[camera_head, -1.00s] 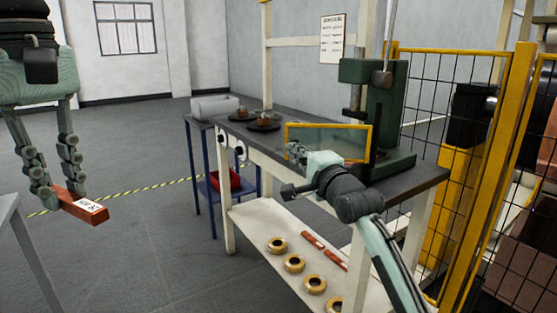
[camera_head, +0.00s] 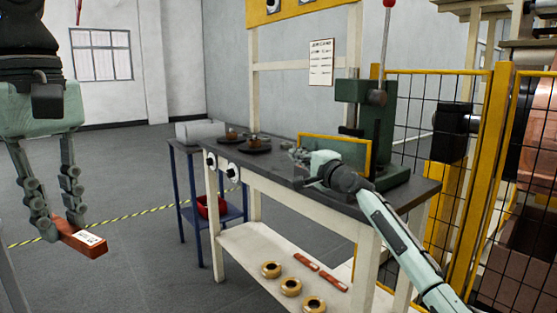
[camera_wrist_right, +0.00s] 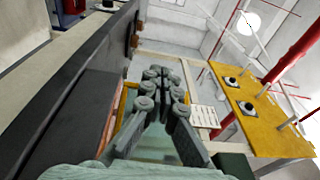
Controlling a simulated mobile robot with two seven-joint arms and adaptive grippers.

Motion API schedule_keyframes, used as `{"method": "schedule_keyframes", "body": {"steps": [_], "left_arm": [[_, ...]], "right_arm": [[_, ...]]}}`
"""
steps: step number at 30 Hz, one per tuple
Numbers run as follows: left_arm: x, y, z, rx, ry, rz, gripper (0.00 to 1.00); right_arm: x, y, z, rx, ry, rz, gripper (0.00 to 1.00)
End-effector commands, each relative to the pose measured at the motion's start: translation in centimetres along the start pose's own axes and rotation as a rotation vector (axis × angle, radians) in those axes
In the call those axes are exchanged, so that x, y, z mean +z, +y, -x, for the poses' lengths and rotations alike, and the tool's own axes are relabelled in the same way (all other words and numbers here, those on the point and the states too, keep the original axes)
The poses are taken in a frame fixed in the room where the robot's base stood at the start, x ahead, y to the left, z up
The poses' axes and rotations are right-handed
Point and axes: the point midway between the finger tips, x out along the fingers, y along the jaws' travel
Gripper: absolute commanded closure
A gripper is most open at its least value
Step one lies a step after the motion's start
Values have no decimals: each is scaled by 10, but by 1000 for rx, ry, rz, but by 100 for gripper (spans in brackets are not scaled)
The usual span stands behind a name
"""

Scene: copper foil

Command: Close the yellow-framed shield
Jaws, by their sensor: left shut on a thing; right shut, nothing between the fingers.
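The yellow-framed shield (camera_head: 345,142) has a clear panel and stands upright on the workbench, in front of the green press (camera_head: 375,125). My right arm covers its lower part in the head view. My right gripper (camera_head: 299,157) is shut and empty by the shield's left end; I cannot tell whether it touches the frame. In the right wrist view its fingers (camera_wrist_right: 163,78) are together, with a yellow bar (camera_wrist_right: 126,98) to their left. My left gripper (camera_head: 60,222) is shut on a red bar with a white label (camera_head: 80,238), away from the bench at the left.
The dark bench top (camera_head: 275,172) carries two round dark plates with small copper-coloured pieces (camera_head: 256,146). The shelf below holds several brass rings (camera_head: 290,287) and red bars (camera_head: 305,262). A yellow-framed mesh fence (camera_head: 483,165) stands right. A blue-legged table (camera_head: 183,145) stands behind.

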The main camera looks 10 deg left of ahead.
Motion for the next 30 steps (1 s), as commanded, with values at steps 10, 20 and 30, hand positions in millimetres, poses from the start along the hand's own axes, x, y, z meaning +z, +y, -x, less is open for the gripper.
{"method": "schedule_keyframes", "body": {"steps": [10,20,30], "left_arm": [[0,0,12,2,1,0,100],[0,0,15,2,0,0,100],[0,0,15,2,0,0,100]], "right_arm": [[-14,-1,-14,0,92,2,100],[-22,1,-18,0,138,7,100],[-22,1,-18,0,139,7,100]]}}
